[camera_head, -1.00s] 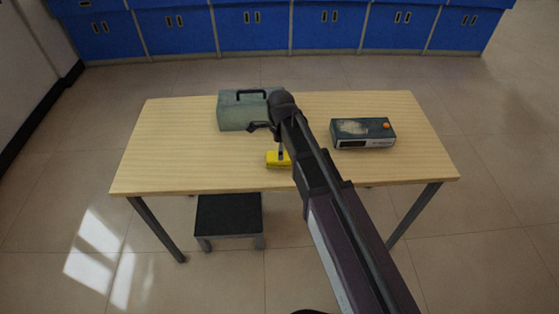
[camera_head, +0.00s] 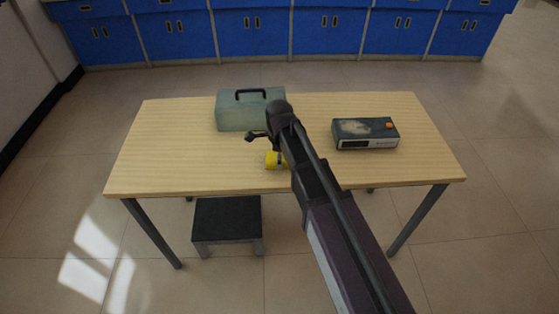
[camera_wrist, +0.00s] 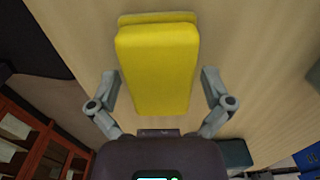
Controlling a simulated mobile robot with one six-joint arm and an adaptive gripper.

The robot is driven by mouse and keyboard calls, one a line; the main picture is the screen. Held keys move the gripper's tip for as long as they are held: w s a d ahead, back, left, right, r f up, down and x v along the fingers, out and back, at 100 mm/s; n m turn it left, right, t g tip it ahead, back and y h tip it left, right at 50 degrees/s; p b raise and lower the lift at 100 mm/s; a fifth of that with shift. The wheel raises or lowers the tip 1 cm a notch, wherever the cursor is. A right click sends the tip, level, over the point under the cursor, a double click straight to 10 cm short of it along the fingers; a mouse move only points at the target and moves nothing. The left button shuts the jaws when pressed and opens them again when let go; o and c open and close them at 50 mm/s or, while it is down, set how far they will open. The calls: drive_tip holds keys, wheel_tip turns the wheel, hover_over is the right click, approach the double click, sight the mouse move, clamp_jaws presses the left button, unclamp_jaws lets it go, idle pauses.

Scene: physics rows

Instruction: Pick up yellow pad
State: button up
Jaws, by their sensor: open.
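The yellow pad (camera_head: 272,160) lies on the wooden table (camera_head: 180,150) near its front edge, partly hidden by my arm in the head view. In the wrist view the yellow pad (camera_wrist: 157,65) is large and close, with its lower end between my two fingers. My gripper (camera_wrist: 160,82) is open, one finger on each side of the pad, with a visible gap on both sides. In the head view my gripper (camera_head: 268,140) is above and beside the pad, and its fingertips are partly hidden.
A grey-green toolbox (camera_head: 238,115) with a black handle stands behind my gripper. A dark box-shaped device (camera_head: 365,133) with an orange knob sits to the right. The table's left side is clear. A black-topped stool (camera_head: 227,218) stands below the front edge.

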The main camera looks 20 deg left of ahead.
drive_tip(key=c, duration=1)
drive_tip(key=shift+r, duration=0.2)
wheel_tip(320, 180, up, 4)
drive_tip(key=p, duration=0.4)
drive_tip(key=shift+f, duration=0.15)
drive_tip(key=s+d, duration=0.4)
drive_tip(key=s, duration=0.3)
drive_tip(key=s+d+p, duration=0.1)
drive_tip(key=s+d, duration=0.3)
drive_tip(key=s, duration=0.3)
drive_tip(key=shift+r, duration=0.45)
drive_tip(key=shift+a, duration=0.1)
